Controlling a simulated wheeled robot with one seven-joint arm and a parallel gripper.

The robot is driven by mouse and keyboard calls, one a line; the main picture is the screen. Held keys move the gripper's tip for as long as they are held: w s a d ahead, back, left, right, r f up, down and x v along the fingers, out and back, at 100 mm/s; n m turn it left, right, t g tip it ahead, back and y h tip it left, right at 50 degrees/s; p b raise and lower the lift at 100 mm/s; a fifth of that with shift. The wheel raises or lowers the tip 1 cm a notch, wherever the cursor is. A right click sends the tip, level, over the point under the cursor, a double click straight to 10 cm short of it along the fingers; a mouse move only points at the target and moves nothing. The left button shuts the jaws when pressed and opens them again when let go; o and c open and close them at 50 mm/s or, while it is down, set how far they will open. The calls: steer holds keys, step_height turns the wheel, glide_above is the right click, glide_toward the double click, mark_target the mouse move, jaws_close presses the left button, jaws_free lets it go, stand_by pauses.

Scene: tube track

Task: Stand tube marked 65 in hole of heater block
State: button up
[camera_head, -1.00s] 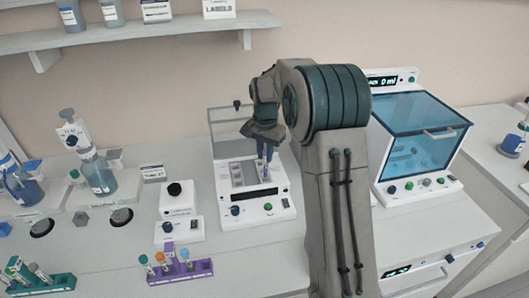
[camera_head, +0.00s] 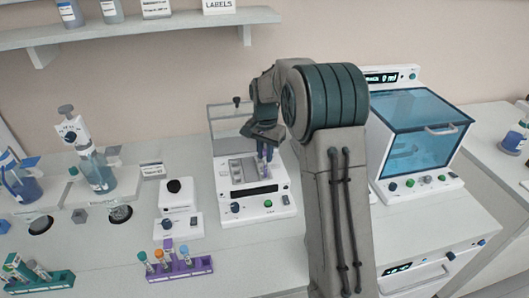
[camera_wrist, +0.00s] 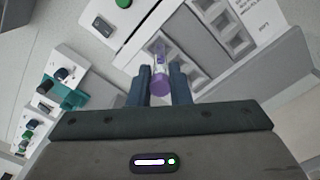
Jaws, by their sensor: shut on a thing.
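The heater block (camera_head: 277,190) is a white unit with a grey holed insert, a dark display and knobs, in the middle of the bench. My gripper (camera_head: 265,154) is over the right part of its insert. In the wrist view my gripper (camera_wrist: 160,88) is shut on a clear tube with a purple cap (camera_wrist: 160,80), held between the two blue fingers. The tube's lower end points at the white unit, close to the grey wells. I cannot tell whether its tip is inside a hole. No number on the tube is readable.
A purple rack (camera_head: 186,270) with several tubes stands front left, and a green rack (camera_head: 45,284) left of it. A small white device (camera_head: 178,215) stands left of the heater block. A blue-lidded machine (camera_head: 420,140) stands on the right.

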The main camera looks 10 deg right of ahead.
steer(key=shift+f, duration=0.2)
steer(key=shift+f+b, duration=0.45)
steer(key=o, duration=0.9)
steer(key=shift+c, duration=0.2)
steer(key=shift+r, duration=0.1)
step_height(320, 180, up, 14)
steer(key=b, duration=0.1)
steer(key=shift+b, duration=0.3)
steer(key=shift+f, duration=0.2)
